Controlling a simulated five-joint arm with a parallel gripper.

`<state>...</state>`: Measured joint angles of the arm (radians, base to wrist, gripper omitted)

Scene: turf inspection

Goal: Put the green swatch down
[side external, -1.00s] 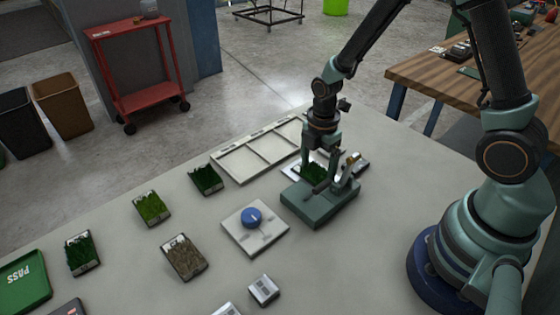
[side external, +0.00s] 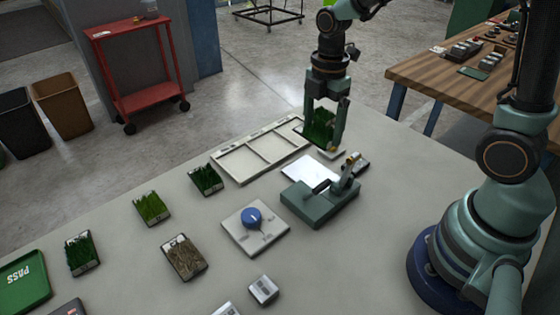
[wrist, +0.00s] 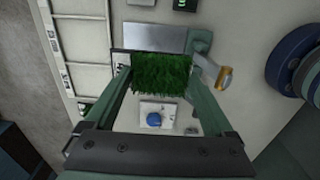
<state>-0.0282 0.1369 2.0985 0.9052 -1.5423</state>
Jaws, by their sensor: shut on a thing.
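My gripper (side external: 322,118) is shut on a green swatch (side external: 319,126), a tuft of dark green turf on a small backing. It holds the swatch in the air above the back of the table, beyond the green clamp fixture and right of the sectioned tray. In the wrist view the swatch (wrist: 161,74) sits between the two fingers (wrist: 160,82). The green clamp fixture (side external: 318,205) has a lever and a bare white plate (side external: 306,172) behind it. Several other turf swatches lie on the table, including a dark green one (side external: 206,180) and a brighter green one (side external: 151,209).
The white sectioned tray (side external: 243,163) is empty. A square device with a blue knob (side external: 251,217) stands left of the fixture. A brown swatch (side external: 183,257), a small grey block (side external: 263,290) and a green PASS tray (side external: 25,283) lie nearer the front.

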